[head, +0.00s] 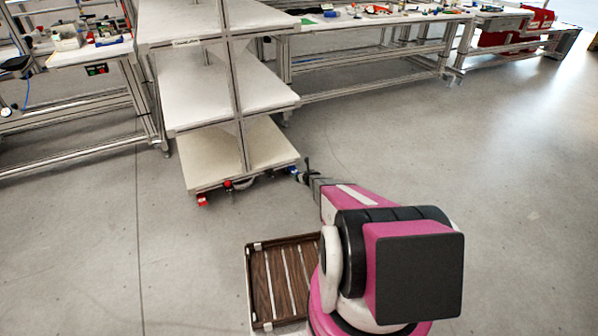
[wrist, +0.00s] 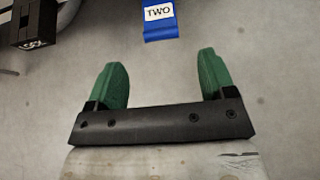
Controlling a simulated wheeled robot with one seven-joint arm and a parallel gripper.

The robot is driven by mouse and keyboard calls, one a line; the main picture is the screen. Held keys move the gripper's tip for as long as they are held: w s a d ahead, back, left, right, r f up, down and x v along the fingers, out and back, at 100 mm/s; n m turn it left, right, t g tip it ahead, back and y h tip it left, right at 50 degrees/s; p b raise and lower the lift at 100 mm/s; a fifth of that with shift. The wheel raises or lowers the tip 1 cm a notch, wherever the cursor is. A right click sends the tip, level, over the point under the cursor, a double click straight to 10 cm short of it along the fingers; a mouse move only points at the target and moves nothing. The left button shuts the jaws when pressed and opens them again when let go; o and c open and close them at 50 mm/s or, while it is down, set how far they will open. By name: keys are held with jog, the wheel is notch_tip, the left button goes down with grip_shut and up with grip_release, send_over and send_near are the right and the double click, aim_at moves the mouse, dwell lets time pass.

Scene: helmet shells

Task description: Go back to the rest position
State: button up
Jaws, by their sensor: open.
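My gripper (wrist: 162,62) shows in the wrist view with its two green fingers wide apart and nothing between them. In the head view my pink and black arm reaches forward, and the gripper (head: 303,176) is low, near the right front corner of a shelf rack (head: 225,180). A blue tag reading TWO (wrist: 159,22) is just beyond the fingertips in the wrist view, apart from them. The fingers themselves are too small to make out in the head view. No helmet shell is visible.
A brown slatted tray (head: 249,285) is beside my arm, empty. Workbenches with tools stand at the back (head: 365,20) and left (head: 85,52). A black block (wrist: 33,25) is at the wrist view's upper left. Grey floor (head: 510,190) is open on the right.

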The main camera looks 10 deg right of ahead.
jog(key=s+r+m+g+h, duration=0.1)
jog(key=s+r+m+h, duration=0.1)
jog(key=s+r+m, duration=0.45)
jog(key=s+d+r+m+g+h, duration=0.15)
jog(key=s+r+m, duration=0.25)
jog(key=r+m, duration=0.45)
jog(key=s+r+m+h, duration=0.3)
jog(key=s+r+m, duration=0.25)
jog(key=r, duration=0.45)
jog(key=s+a+r+m+g+y, duration=0.1)
jog(key=s+a+r+m+g, duration=0.2)
jog(key=s, duration=0.7)
jog(key=s+a+r+m+g+y, duration=0.1)
jog(key=s+a+r+m+g, duration=0.2)
jog(key=s+r+m, duration=0.5)
jog(key=s+a+r+m+g+y, duration=0.2)
jog(key=s+a+r+m, duration=0.3)
jog(key=s, duration=0.8)
jog(key=shift+s+a+r+m+g, duration=0.2)
jog(key=shift+m+g, duration=0.25)
jog(key=shift+m, duration=0.6)
jog(key=shift+f, duration=0.1)
